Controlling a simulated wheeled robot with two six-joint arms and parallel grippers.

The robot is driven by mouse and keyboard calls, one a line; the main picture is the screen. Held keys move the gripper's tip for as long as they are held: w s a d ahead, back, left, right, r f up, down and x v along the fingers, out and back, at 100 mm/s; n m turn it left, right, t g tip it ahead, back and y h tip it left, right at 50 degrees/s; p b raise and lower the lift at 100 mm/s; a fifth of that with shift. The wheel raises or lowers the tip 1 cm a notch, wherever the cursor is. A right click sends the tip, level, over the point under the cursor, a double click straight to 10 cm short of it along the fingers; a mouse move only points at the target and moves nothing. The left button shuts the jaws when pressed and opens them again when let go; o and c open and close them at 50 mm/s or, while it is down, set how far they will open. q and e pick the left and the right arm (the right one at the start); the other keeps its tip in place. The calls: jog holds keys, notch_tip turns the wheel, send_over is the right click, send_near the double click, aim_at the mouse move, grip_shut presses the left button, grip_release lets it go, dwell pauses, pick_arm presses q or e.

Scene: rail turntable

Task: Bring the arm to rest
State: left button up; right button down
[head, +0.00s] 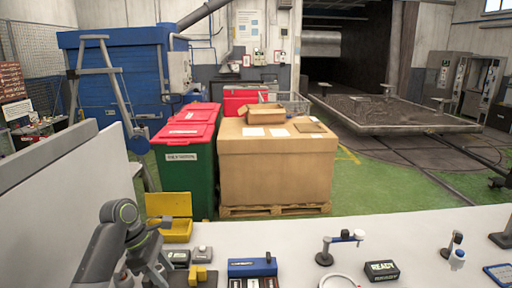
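My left arm comes in at the lower left, over the left end of the pale table (290,235). My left gripper (152,262) is a small dark shape at the end of that arm, close to the yellow bin (176,231). Its fingers are too small and dark to tell open from shut, and I see nothing clearly held. My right arm and gripper are not in view.
A blue box (252,267), yellow blocks (203,275) and a black READY box (382,271) lie along the table front. Small stands (325,257) are to the right. A pale panel (75,205) borders the left. The table's middle is mostly clear.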

pick_arm(q)
jog(key=s+a+f+m+t+y, duration=0.25)
jog(key=s+f+m, duration=0.65)
jog(key=s+f, duration=0.75)
jog(key=s+a+r+m+y, duration=0.15)
jog(key=s+m, duration=0.25)
jog(key=s, duration=0.6)
jog(key=s+a+r+m+y, duration=0.1)
jog(key=s+a+m+y, duration=0.3)
jog(key=s, duration=0.6)
notch_tip(320, 180, down, 28)
jog(key=m+h+b, duration=0.1)
jog(key=h+b, duration=0.1)
jog(key=b, duration=0.1)
jog(key=s+f+g+b, duration=0.1)
jog(key=s+f, duration=1.4)
jog(key=f, duration=0.2)
jog(key=shift+d+f+b, duration=0.35)
jog(key=shift+d+b, duration=0.05)
jog(key=shift+d, duration=0.05)
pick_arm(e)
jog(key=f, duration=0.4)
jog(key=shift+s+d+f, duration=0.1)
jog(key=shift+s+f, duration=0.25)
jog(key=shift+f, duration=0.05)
